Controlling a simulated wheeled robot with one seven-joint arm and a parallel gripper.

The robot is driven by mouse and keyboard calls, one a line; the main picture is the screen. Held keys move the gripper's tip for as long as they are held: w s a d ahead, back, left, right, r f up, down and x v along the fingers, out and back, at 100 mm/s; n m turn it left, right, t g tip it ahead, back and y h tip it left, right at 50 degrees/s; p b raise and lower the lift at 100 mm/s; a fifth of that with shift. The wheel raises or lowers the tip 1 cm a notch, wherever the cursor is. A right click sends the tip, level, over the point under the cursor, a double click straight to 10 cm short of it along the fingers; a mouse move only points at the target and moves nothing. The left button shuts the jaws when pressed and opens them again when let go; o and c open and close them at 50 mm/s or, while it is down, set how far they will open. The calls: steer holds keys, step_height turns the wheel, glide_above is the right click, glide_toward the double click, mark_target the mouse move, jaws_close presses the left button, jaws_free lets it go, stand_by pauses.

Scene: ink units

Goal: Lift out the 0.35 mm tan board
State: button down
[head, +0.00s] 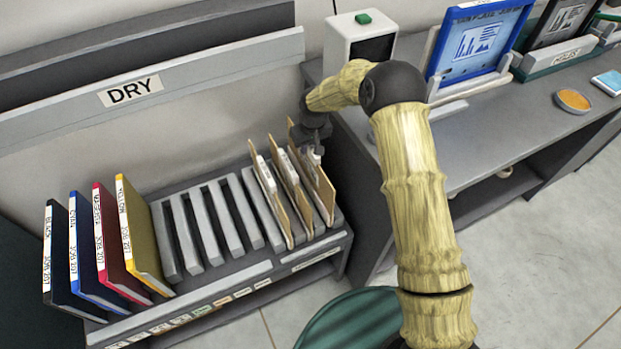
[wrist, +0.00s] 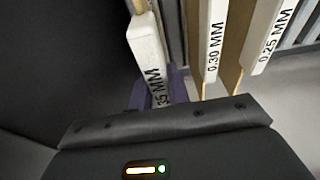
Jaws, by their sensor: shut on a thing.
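The 0.35 mm tan board (head: 322,187) is the rightmost of three tan boards in the slotted rack (head: 237,208).
The 0.30 mm board (wrist: 214,42) and 0.25 mm board (wrist: 269,38) stand close beside it. Black, blue, red and yellow folders (head: 146,240) stand at the rack's left, with empty slots between. A grey bench (head: 475,125) with a blue-framed screen (head: 478,45) is at right.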

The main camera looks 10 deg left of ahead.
step_height(320, 180, up, 6)
steer(key=p, duration=0.3)
steer(key=shift+f, duration=0.1)
